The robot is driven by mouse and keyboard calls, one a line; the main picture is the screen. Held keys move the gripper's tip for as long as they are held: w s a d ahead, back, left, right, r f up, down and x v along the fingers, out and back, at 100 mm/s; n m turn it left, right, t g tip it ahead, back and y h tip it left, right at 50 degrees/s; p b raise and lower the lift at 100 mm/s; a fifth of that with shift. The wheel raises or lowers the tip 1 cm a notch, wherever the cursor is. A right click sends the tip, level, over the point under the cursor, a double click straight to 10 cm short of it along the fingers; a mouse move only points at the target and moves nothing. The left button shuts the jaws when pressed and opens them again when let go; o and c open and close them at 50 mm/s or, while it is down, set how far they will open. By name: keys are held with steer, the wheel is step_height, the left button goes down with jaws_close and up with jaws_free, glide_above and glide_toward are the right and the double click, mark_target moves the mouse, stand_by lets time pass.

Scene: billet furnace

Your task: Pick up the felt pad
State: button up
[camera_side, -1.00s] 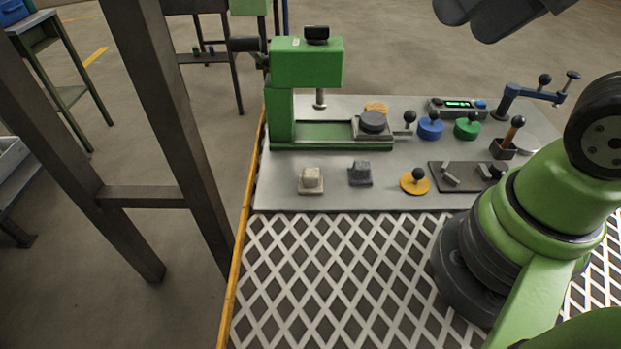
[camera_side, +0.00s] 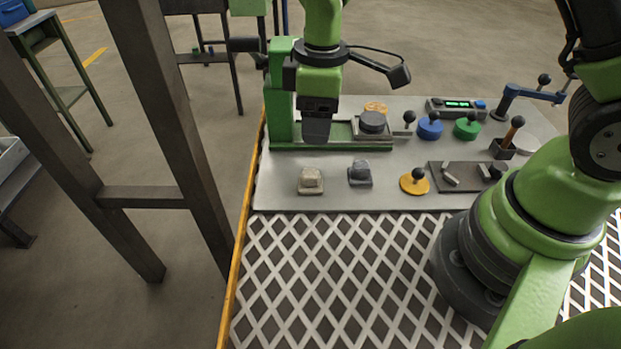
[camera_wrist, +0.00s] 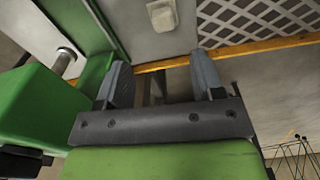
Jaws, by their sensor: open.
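Two small knobbed pads stand apart on the grey plate, a beige one (camera_side: 311,182) on the left and a dark grey one (camera_side: 360,174) to its right. I cannot tell for sure which is the felt pad. The beige pad also shows at the top of the wrist view (camera_wrist: 162,15), beyond the fingertips. My gripper (camera_side: 317,133) is above the plate, behind the beige pad in the side view and in front of the green press. In the wrist view my gripper (camera_wrist: 161,78) has its fingers apart with nothing between them.
The green press (camera_side: 282,105) stands close to my gripper, with a dark round piece (camera_side: 373,122) on its base. Blue (camera_side: 429,128), green (camera_side: 467,128) and yellow (camera_side: 414,184) knobbed pieces stand to the right. A lattice surface (camera_side: 330,280) lies in front.

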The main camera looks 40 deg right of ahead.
glide_above(315, 172)
steer(key=shift+n, duration=0.4)
step_height(315, 172, down, 6)
step_height(315, 172, down, 6)
steer(key=shift+r, duration=0.1)
steer(key=c, duration=0.7)
steer(key=shift+r, duration=0.1)
steer(key=shift+c, duration=0.2)
step_height(315, 172, up, 10)
steer(key=shift+f, duration=0.1)
steer(key=shift+o, duration=0.4)
